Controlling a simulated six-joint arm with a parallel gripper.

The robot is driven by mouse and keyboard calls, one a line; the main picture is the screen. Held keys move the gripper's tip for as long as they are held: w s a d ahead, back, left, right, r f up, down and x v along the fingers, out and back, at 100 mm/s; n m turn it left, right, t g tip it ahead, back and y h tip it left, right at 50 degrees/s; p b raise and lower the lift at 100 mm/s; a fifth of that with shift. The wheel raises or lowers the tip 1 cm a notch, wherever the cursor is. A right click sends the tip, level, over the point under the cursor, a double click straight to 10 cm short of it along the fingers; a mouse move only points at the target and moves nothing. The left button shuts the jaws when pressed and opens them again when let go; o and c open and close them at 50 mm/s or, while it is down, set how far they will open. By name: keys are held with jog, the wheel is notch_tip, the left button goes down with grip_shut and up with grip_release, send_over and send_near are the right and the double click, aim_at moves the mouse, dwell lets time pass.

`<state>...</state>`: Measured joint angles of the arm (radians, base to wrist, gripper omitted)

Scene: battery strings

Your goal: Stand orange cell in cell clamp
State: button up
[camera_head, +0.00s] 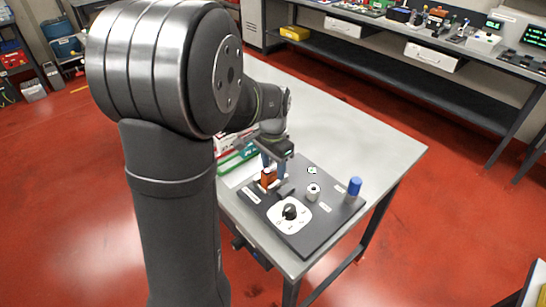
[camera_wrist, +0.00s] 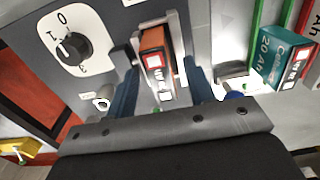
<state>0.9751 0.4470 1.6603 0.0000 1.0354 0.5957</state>
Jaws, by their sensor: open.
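The orange cell (camera_head: 268,178) stands on the dark panel board, in front of my gripper's fingers in the head view. In the wrist view the orange cell (camera_wrist: 153,42) shows its orange top and a pale label, and it lies between my two blue fingers. My gripper (camera_wrist: 162,75) is open, with a gap visible beside the cell; in the head view it (camera_head: 275,168) points down at the board. Dark blocks of what looks like the cell clamp (camera_wrist: 122,56) sit beside the cell. The cell's base is hidden, so I cannot tell how fully it is seated.
A rotary knob (camera_head: 290,211) on a white plate, a white cylinder (camera_head: 313,192) and a blue cylinder (camera_head: 354,186) stand on the board. A teal cell (camera_wrist: 284,66) lies by green rails at the right in the wrist view. The grey table (camera_head: 370,140) is clear behind.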

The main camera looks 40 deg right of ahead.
notch_tip(320, 180, up, 17)
jog(key=shift+r, duration=0.2)
jog(key=shift+f, duration=0.1)
dwell(0.6)
notch_tip(320, 180, down, 17)
jog(key=shift+f, duration=0.1)
dwell(0.5)
